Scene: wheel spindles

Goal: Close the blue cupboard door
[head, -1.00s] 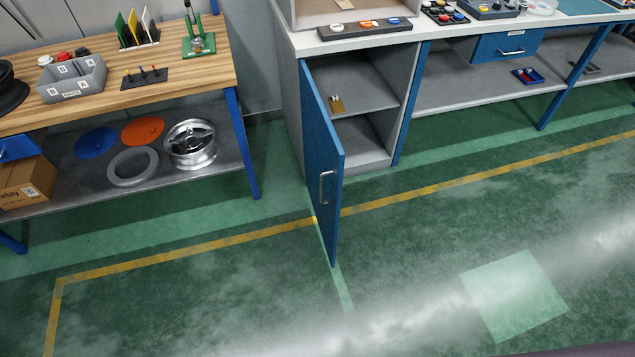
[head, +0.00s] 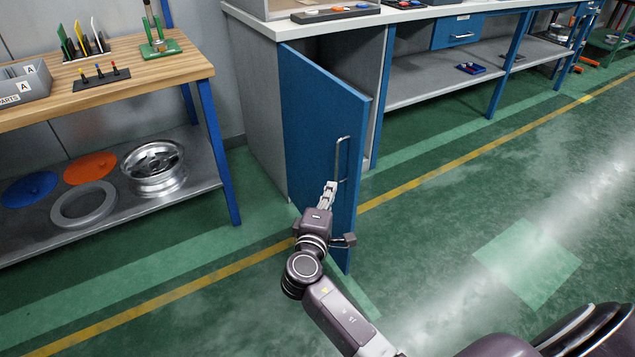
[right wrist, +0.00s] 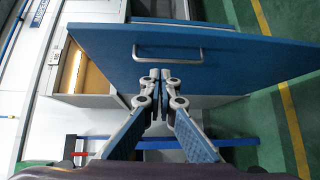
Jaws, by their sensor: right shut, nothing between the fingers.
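The blue cupboard door (head: 318,125) stands partly open, swung out from the grey cupboard (head: 258,120) below the white worktop. Its metal handle (head: 342,160) is on the outer face near the free edge. My right gripper (head: 330,188) is shut and empty, in front of the door's outer face just left of the handle. In the right wrist view, the closed fingertips (right wrist: 161,72) are close to the blue door (right wrist: 240,65), beside the handle (right wrist: 166,50). I cannot tell whether they touch it. My left gripper is not in view.
A wooden workbench (head: 110,75) stands at the left, with a wheel rim (head: 153,168) and discs on its lower shelf. The white worktop (head: 420,12) continues right with a blue drawer (head: 458,32) beneath. The green floor in front is clear.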

